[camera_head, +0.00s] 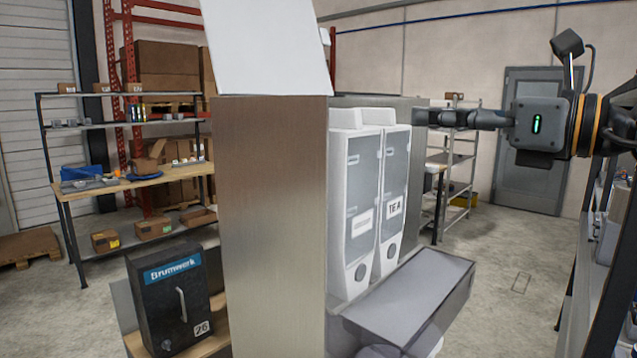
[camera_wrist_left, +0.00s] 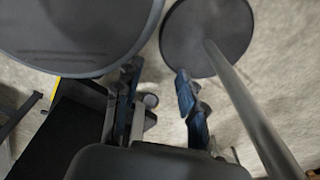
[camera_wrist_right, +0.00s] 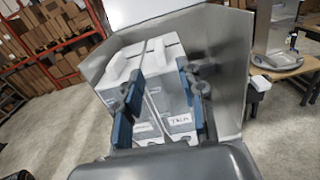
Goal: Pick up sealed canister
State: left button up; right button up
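No sealed canister can be made out for certain in any view. A pale rounded thing (camera_head: 378,352) is cut off at the bottom edge of the head view, and I cannot tell what it is. My right gripper (camera_head: 428,118) is held in the air at the right, its fingers pointing left. In the right wrist view (camera_wrist_right: 162,75) its fingers are apart with nothing between them, facing the white dispensers. My left gripper (camera_wrist_left: 156,80) shows only in the left wrist view, open and empty above the floor.
Two white dispensers (camera_head: 361,215), one labelled TEA, stand behind a grey tray (camera_head: 410,295). A tall metal panel (camera_head: 270,220) blocks the middle. A black Brunnwerk box (camera_head: 175,300) stands left. Dark discs (camera_wrist_left: 75,35) and a pole (camera_wrist_left: 250,110) are close to my left gripper.

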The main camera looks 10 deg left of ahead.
aim_at(393, 113)
jog(key=shift+p+x, duration=0.55)
jog(key=shift+x, duration=0.5)
jog(key=p+x, duration=0.2)
jog(key=x, duration=0.2)
jog(key=shift+w+a+r, duration=0.2)
jog(key=shift+w+a, duration=0.05)
jog(key=shift+a, duration=0.1)
jog(key=shift+w+a+f, duration=0.1)
jog(key=shift+w+a, duration=0.15)
jog(key=shift+a, duration=0.05)
jog(key=shift+w+a+p, duration=0.15)
jog(key=shift+a+p, duration=0.15)
jog(key=shift+p, duration=0.1)
jog(key=p+x, duration=0.2)
jog(key=x, duration=0.2)
jog(key=shift+w+a, duration=0.15)
jog(key=shift+w, duration=0.05)
jog(key=shift+w+a, duration=0.15)
jog(key=shift+a, duration=0.1)
jog(key=shift+d, duration=0.1)
jog(key=shift+c, duration=0.9)
pick_arm(q)
notch_tip(393, 113, up, 6)
jog(key=d, duration=0.1)
jog(key=shift+s+r, duration=0.25)
pick_arm(e)
grip_shut()
pick_arm(q)
jog(key=shift+d, duration=0.1)
